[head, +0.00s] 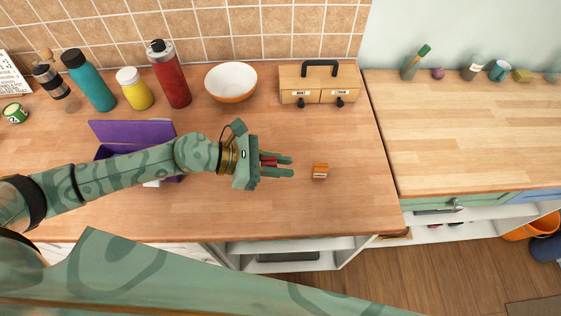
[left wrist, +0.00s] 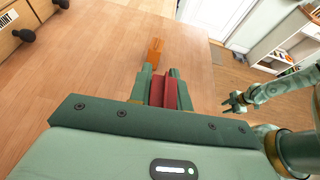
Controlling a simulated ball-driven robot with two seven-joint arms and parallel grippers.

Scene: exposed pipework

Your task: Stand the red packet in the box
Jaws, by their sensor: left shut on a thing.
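The red packet (head: 268,161) is between the fingers of my left gripper (head: 284,165), which is shut on it above the wooden counter. In the left wrist view the red packet (left wrist: 164,91) shows between the two green fingers of the left gripper (left wrist: 163,82). The purple box (head: 105,150) stands on the counter at the left with its lid raised; my left arm crosses in front and hides much of it and its inside. My right gripper (left wrist: 237,103) shows small in the left wrist view, with its fingers apart and nothing visible between them.
An orange packet (head: 320,171) lies on the counter just right of the left gripper. A white bowl (head: 231,82), a small drawer unit (head: 318,84), a red bottle (head: 170,76), a yellow bottle (head: 134,90) and a teal bottle (head: 90,82) stand along the back. The front right counter is clear.

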